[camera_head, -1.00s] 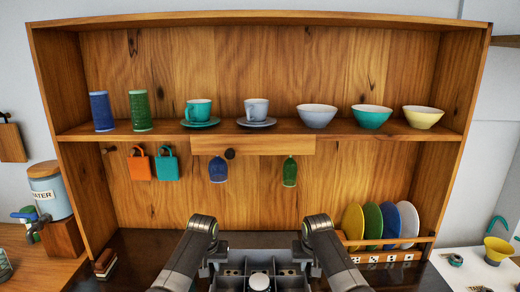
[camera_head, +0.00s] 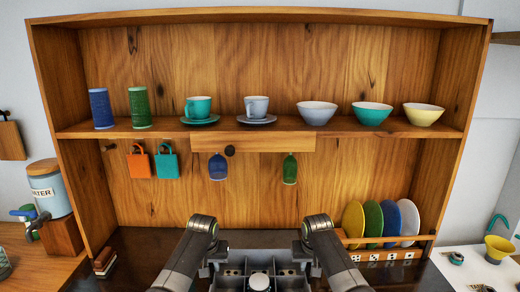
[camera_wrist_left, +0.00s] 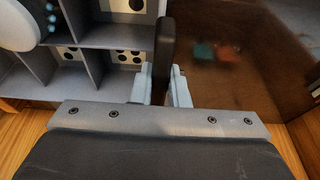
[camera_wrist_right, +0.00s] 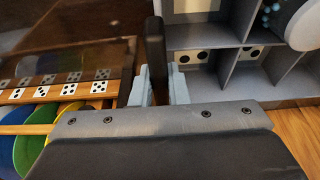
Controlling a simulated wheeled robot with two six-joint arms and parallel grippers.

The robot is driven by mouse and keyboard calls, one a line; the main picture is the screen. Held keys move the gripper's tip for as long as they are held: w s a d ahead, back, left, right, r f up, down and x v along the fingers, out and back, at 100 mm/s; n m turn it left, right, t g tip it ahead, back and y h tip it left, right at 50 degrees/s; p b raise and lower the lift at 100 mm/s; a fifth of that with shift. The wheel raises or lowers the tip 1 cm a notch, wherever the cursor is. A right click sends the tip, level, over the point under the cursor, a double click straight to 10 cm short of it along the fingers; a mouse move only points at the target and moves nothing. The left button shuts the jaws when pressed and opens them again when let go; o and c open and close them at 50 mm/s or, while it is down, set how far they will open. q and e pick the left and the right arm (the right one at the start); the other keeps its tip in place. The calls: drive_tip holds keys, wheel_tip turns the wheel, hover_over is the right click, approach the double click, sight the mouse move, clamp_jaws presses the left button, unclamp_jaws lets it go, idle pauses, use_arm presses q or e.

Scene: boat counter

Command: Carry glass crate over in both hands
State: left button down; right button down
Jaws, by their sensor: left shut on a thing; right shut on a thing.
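The glass crate (camera_head: 232,284) is a grey divided box at the bottom middle of the head view, between my two arms. Its compartments also show in the left wrist view (camera_wrist_left: 112,36) and the right wrist view (camera_wrist_right: 215,56). My left gripper (camera_wrist_left: 160,85) is shut on a dark upright handle at one side of the crate. My right gripper (camera_wrist_right: 158,85) is shut on a matching dark handle at the other side. A round white object stands in the crate, and dotted tiles show in its compartments. The crate's underside is hidden.
A wooden shelf unit (camera_head: 270,127) stands ahead, with cups, bowls and tumblers on its shelf. Mugs and glasses hang below. Coloured plates (camera_head: 353,221) stand in a rack at right. A water container (camera_head: 50,188) is at left.

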use_arm(q)
drive_tip(key=c, duration=1.6)
unclamp_jaws()
drive_tip(key=shift+r, duration=0.1)
use_arm(e)
drive_tip(key=c, duration=1.6)
unclamp_jaws()
drive_tip(key=shift+r, duration=0.1)
use_arm(q)
drive_tip(key=shift+o, duration=0.2)
use_arm(e)
drive_tip(key=shift+o, duration=0.2)
use_arm(q)
drive_tip(key=shift+s, duration=0.1)
drive_tip(key=o, duration=0.5)
drive_tip(key=shift+o, duration=0.2)
use_arm(e)
drive_tip(key=shift+o, duration=0.4)
drive_tip(key=shift+s, duration=0.1)
drive_tip(key=o, duration=0.5)
drive_tip(key=shift+c, duration=0.2)
use_arm(q)
drive_tip(key=o, duration=0.6)
drive_tip(key=shift+o, duration=0.2)
use_arm(e)
drive_tip(key=o, duration=0.6)
drive_tip(key=shift+o, duration=0.2)
